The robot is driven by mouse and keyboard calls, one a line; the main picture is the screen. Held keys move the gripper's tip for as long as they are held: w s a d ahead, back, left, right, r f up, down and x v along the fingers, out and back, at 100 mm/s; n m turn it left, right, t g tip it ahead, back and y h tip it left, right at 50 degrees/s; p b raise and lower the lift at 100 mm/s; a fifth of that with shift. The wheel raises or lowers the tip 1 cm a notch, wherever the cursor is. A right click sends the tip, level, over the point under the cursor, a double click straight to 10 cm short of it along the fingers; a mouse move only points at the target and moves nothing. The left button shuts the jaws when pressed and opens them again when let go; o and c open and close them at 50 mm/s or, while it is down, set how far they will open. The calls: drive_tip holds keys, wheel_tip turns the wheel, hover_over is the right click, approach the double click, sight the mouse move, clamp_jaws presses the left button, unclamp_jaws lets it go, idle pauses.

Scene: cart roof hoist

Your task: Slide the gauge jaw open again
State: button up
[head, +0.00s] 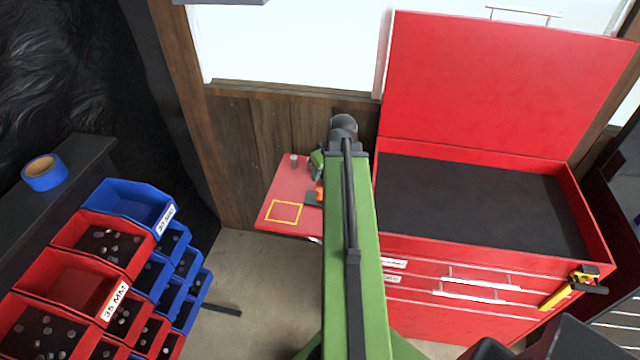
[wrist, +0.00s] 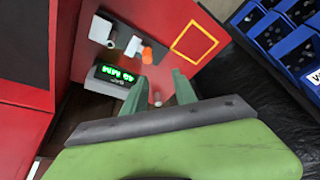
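The gauge sits on a red side shelf, and its dark display (wrist: 117,75) glows green, seemingly reading 40 MM. In the wrist view its pale sliding jaw (wrist: 133,46) with an orange knob (wrist: 147,55) stands apart from a grey block (wrist: 101,29). In the head view the orange knob (head: 319,191) is partly hidden by my arm. My gripper (wrist: 165,86) is open, its green fingers apart, below the knob in the wrist view.
The red shelf (head: 268,214) carries an empty yellow square outline (head: 284,211). The grey cylinder (head: 294,158) stands near its back edge. An open red tool chest (head: 480,243) is right of my arm. Red and blue bins (head: 75,277) stand at left. A wooden wall (head: 250,135) is behind.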

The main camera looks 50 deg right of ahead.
sight(320, 190)
drive_tip(key=d+b+x, duration=0.1)
drive_tip(key=b+x, duration=0.4)
drive_tip(key=d+b+x, duration=0.1)
drive_tip(key=b+x, duration=0.5)
drive_tip(key=s+d+b+x, duration=0.1)
drive_tip(key=b+x, duration=0.4)
drive_tip(key=shift+d+f, duration=0.2)
drive_tip(key=shift+f, duration=0.15)
drive_tip(key=shift+r, duration=0.1)
clamp_jaws()
idle(0.7)
